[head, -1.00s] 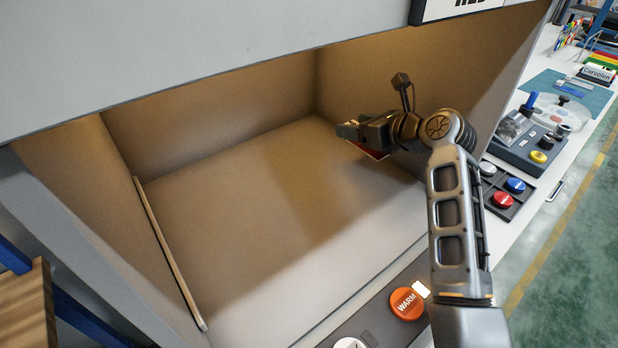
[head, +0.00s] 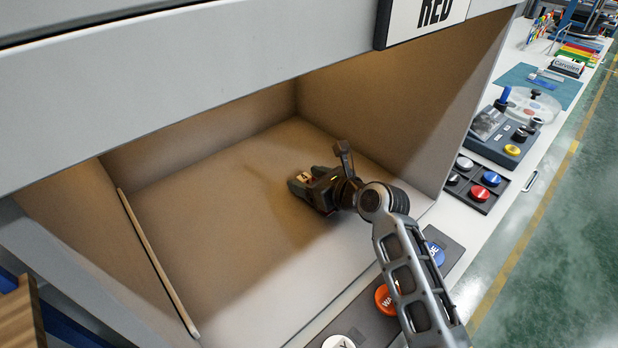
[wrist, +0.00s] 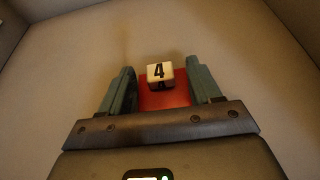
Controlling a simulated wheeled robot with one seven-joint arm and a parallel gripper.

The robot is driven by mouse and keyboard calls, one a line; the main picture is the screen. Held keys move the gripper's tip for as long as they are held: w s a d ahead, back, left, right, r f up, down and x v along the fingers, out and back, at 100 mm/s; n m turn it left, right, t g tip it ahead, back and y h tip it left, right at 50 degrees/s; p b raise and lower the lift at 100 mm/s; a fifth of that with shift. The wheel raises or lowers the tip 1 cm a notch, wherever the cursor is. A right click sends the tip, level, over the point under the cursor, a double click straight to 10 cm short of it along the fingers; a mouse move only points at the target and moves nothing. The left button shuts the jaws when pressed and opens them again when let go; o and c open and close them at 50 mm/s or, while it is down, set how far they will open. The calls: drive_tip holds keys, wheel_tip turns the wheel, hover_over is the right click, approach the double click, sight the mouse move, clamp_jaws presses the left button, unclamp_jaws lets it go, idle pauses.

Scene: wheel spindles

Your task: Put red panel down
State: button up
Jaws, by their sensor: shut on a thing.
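My gripper (head: 298,185) is inside the open box (head: 170,245), over the right part of its floor. In the wrist view its two green-grey fingers (wrist: 160,75) stand on either side of a red panel (wrist: 165,97) and are shut on it. A pale block marked "4" (wrist: 159,73) shows at the far end of the panel, between the fingertips. A small pale patch shows at the fingertips in the head view, where no red is visible. I cannot tell whether the panel touches the floor.
The box's front edge carries an orange button (head: 385,298), a blue button (head: 436,254) and a white button (head: 338,342). A thin strip (head: 155,260) runs along the left side. Much of the floor is clear.

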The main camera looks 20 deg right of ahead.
drive_tip(key=o, duration=1.1)
drive_tip(key=shift+f, duration=0.1)
drive_tip(key=v, duration=1.2)
drive_tip(key=shift+b, duration=0.35)
